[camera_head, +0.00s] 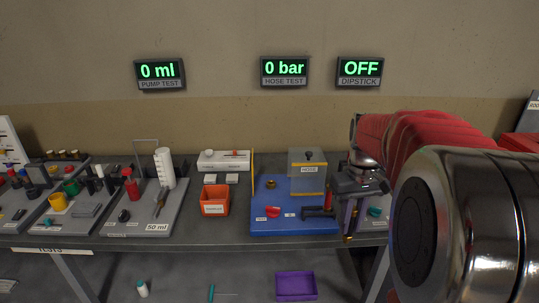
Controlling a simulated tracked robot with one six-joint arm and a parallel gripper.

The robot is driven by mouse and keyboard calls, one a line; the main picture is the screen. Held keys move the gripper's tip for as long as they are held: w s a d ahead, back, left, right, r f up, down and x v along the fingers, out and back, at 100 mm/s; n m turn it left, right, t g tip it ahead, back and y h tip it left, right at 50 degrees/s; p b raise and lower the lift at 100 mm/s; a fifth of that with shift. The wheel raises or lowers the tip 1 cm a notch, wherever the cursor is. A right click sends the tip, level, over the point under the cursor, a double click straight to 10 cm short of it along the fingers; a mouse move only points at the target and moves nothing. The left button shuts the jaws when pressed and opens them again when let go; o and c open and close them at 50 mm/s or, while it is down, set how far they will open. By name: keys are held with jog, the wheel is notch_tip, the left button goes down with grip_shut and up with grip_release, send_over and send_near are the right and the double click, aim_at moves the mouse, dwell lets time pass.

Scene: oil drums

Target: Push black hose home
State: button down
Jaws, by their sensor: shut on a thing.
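The black hose (318,212) lies low along the front right of the blue board (270,228) of the hose test. Its right end runs to my gripper (349,228), which points down at the board's right edge and is shut on it. The grip itself is small and partly hidden by the fingers. I cannot tell how far the hose's left end sits in any fitting. A grey box labelled HOSE (308,172) stands behind the hose. The hose test display (284,70) reads 0 bar.
A red part (272,211) and a brass fitting (270,184) are on the blue board. An orange bin (215,200) stands to its left. A teal part (375,212) is just right of my gripper. My arm hides the table's right side.

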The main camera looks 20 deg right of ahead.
jog(key=w+a+f+n, duration=0.1)
jog(key=w+a+f, duration=0.6)
jog(key=a, duration=0.4)
jog(key=w+a+f, duration=0.7)
jog(key=w+a, duration=0.1)
jog(key=a, duration=0.2)
jog(key=shift+a+n, duration=0.4)
jog(key=shift+s, duration=0.1)
